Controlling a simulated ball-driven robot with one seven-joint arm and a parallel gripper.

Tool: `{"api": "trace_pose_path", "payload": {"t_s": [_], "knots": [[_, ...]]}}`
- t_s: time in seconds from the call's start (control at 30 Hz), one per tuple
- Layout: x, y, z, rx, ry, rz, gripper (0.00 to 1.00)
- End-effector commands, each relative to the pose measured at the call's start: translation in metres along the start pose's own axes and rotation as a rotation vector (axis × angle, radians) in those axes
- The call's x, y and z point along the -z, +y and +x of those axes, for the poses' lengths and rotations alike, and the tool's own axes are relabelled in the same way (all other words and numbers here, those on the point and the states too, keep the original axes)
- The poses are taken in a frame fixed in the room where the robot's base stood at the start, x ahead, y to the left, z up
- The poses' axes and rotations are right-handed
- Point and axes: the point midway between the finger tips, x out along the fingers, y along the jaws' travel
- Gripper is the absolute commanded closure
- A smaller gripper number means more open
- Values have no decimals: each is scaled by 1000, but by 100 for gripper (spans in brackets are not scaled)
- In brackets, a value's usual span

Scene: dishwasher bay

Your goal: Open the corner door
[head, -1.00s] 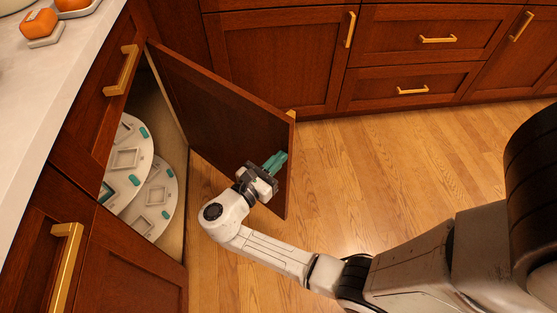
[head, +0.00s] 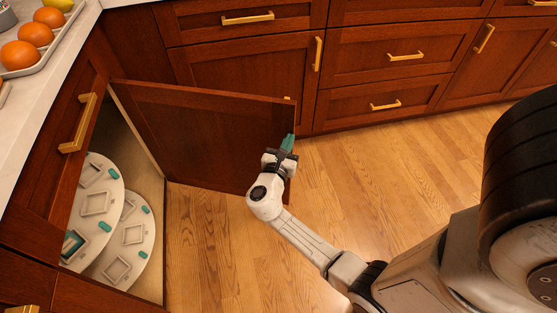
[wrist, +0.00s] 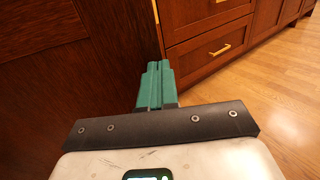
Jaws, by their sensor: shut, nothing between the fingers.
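The corner door (head: 210,135) is a dark red-brown wooden panel standing wide open, swung out from the cabinet on the left. Its inner face is toward the head camera, and it fills the left of the wrist view (wrist: 50,85). A bit of its brass handle shows past its top right corner. My gripper (head: 288,142) is at the door's free edge, on the inner side. Its green fingers are together with nothing between them, also in the wrist view (wrist: 157,85). I cannot tell whether they touch the door.
Inside the open cabinet are round white shelves (head: 95,205) with square frames and teal pieces. Drawers with brass handles (head: 405,56) line the back. A counter at left holds a tray of oranges (head: 20,55). The wooden floor (head: 430,150) is clear.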

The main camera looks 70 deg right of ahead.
Motion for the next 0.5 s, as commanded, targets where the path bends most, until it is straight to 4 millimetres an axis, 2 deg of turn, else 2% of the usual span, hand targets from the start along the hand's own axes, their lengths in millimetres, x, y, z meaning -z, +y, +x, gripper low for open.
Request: {"api": "trace_pose_path", "payload": {"t_s": [0.03, 0.2, 0.5], "knots": [[6, 0, 18, 8, -1, 4, 100], [8, 7, 76, 8, -1, 5, 100], [8, 27, 160, 5, -1, 5, 100]]}}
